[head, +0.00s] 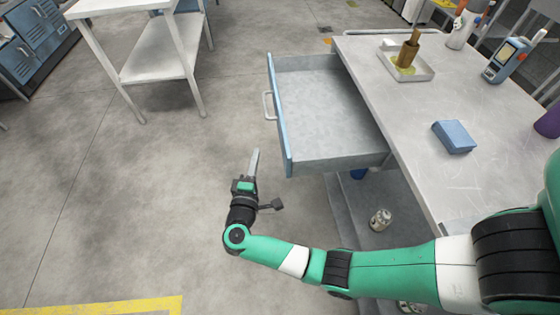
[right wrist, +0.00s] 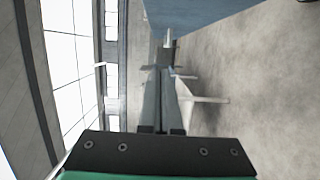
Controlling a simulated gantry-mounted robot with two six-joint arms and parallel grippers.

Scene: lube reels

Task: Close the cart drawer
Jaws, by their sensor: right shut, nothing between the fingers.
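The cart drawer (head: 330,105) is pulled well out to the left of the cart (head: 420,130), and its inside looks empty. Its blue front panel (head: 279,115) carries a pale handle (head: 267,105) on the outer side. My right gripper (head: 255,158) is shut and empty, left of the panel's near corner and nearer than the handle. It looks apart from the drawer. In the right wrist view, its fingers (right wrist: 163,100) are together, with a blue surface (right wrist: 215,14), likely the drawer front, ahead at upper right. My left gripper is not in view.
On the cart top are a tray (head: 428,73) with a brown bottle, a blue box (head: 454,137) and a handheld device (head: 505,60). A canister (head: 380,219) stands on the lower shelf. A white table (head: 160,62) is at upper left. The floor left of the drawer is clear.

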